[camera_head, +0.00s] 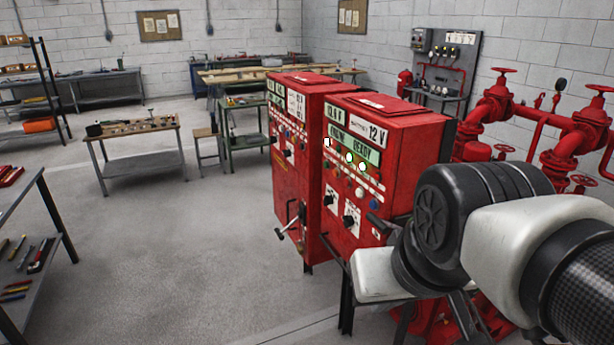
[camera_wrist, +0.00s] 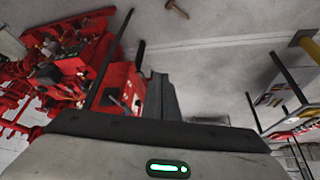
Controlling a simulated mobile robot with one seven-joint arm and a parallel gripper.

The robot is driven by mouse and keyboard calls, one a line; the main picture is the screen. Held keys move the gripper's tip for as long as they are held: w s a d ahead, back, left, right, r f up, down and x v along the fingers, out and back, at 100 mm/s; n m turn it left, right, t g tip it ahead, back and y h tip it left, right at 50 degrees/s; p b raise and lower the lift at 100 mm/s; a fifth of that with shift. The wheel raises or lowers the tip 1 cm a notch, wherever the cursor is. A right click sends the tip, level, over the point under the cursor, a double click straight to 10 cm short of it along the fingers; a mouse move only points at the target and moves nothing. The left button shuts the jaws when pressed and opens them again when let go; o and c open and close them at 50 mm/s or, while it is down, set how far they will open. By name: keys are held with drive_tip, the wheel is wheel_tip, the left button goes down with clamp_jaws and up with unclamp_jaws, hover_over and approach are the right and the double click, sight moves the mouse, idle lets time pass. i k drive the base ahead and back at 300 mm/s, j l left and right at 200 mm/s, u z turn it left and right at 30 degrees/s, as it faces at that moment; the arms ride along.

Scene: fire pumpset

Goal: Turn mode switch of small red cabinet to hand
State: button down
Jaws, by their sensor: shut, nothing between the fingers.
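Two red cabinets stand side by side in the head view, the left one (camera_head: 296,190) and the nearer right one (camera_head: 405,150). I cannot tell for sure which is the small one. The right cabinet's front has an upper black rotary switch (camera_head: 330,196) and a lower one (camera_head: 349,221) on white plates; their settings are too small to read. My gripper (camera_head: 374,220) is shut and empty, in front of the right cabinet's lower front, by the lower switch. Contact cannot be told. In the wrist view, a red panel with switches (camera_wrist: 133,98) lies beside my gripper (camera_wrist: 160,88).
Red pipes and valves (camera_head: 555,140) stand behind the right cabinet. A lever handle (camera_head: 286,225) sticks out from the left cabinet. A small workbench (camera_head: 140,126) stands to the left. The grey floor (camera_head: 180,250) left of the cabinets is clear.

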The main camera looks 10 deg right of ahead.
sight(328, 201)
drive_tip(key=i+j+z, duration=0.3)
drive_tip(key=j, duration=0.3)
drive_tip(key=i+j+z, duration=0.3)
drive_tip(key=j, duration=0.3)
